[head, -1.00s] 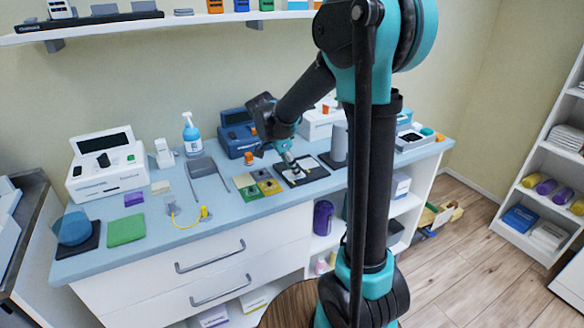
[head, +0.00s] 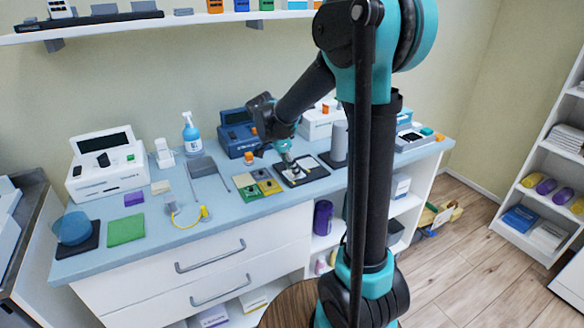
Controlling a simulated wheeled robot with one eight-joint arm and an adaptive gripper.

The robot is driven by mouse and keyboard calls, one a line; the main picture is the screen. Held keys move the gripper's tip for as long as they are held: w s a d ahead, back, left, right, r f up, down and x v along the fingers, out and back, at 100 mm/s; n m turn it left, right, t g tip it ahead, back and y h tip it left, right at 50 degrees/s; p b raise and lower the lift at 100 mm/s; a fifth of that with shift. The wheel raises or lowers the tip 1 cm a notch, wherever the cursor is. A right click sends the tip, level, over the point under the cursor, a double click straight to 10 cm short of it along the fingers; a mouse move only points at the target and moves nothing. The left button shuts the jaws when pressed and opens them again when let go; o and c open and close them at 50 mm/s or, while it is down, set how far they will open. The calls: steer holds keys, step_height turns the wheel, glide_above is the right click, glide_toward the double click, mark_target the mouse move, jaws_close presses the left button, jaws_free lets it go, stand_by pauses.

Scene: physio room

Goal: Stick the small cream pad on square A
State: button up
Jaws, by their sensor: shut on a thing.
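A dark board (head: 317,174) with pale squares lies on the blue counter, right of centre. Which pale square is A cannot be read at this size. My gripper (head: 293,166) points down over the left part of the board. It is shut on a small pale piece, which I take to be the small cream pad; the fingers hide most of it. I cannot tell whether the piece touches the board. Another cream pad (head: 160,187) lies on the counter at the left, above a purple pad (head: 134,199).
A blue device (head: 236,136) and an orange-capped jar (head: 249,158) are behind left.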

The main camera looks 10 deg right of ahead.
mark_target(292, 174)
stand_by(0.8)
steer(key=o, duration=0.8)
steer(key=shift+o, duration=0.2)
steer(key=shift+r, duration=0.1)
steer(key=shift+r, duration=3.45)
steer(key=shift+s, duration=0.1)
